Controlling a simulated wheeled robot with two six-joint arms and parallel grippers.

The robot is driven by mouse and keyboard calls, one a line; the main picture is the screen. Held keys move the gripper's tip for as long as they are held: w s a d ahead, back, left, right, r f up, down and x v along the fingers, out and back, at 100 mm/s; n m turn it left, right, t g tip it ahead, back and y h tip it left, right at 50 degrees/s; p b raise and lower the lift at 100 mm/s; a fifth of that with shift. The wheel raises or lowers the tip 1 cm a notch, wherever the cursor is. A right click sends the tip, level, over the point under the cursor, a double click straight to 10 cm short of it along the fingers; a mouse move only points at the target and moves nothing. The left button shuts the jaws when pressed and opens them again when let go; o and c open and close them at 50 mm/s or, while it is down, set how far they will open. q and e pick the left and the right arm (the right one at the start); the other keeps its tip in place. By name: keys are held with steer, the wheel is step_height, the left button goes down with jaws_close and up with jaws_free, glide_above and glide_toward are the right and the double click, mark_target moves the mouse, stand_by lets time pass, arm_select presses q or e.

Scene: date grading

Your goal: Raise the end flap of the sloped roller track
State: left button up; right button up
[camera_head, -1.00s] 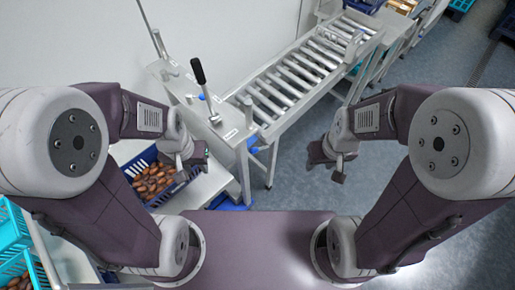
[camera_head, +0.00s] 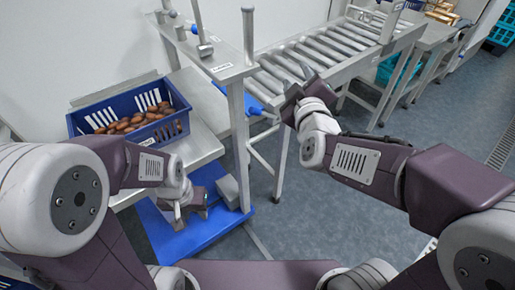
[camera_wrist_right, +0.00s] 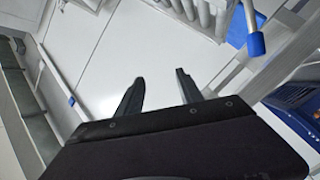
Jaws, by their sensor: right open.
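The sloped roller track (camera_head: 318,48) runs from the centre towards the upper right in the head view, with grey metal rollers. Its near end lies beside a grey post and a blue-ended part (camera_head: 255,107). I cannot pick out the flap clearly there. My right gripper (camera_head: 292,90) is at this near end, partly covering it. In the right wrist view its two dark fingers (camera_wrist_right: 159,82) are apart and empty, with rollers (camera_wrist_right: 205,12) above and a blue-tipped lever (camera_wrist_right: 255,42) to the right. My left gripper (camera_head: 190,207) hangs low left of the post; its jaws are unclear.
A blue crate (camera_head: 128,118) of brown dates stands on a metal table at the left. A small shelf (camera_head: 207,62) with levers adjoins the post. A blue base plate (camera_head: 185,228) lies below. Grey floor (camera_head: 320,215) is clear at the centre.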

mark_target(260, 115)
steer(key=s+a+f+n+y+b, duration=0.1)
steer(key=s+a+f+y+b, duration=0.1)
steer(key=a+f+b, duration=0.4)
steer(key=s+a+f+n+y+b, duration=0.1)
steer(key=f+b, duration=0.7)
steer(key=f, duration=0.1)
steer(key=b+x, duration=0.3)
steer(key=x, duration=0.4)
steer(key=shift+w+a+b, duration=0.15)
steer(key=shift+w+b, duration=0.15)
steer(key=shift+w, duration=0.05)
steer(key=shift+w+a+r, duration=0.1)
steer(key=shift+w, duration=0.4)
arm_select(q)
step_height(260, 115, down, 22)
steer(key=shift+s, duration=0.35)
arm_select(e)
jaws_close()
arm_select(q)
steer(key=shift+f, duration=0.1)
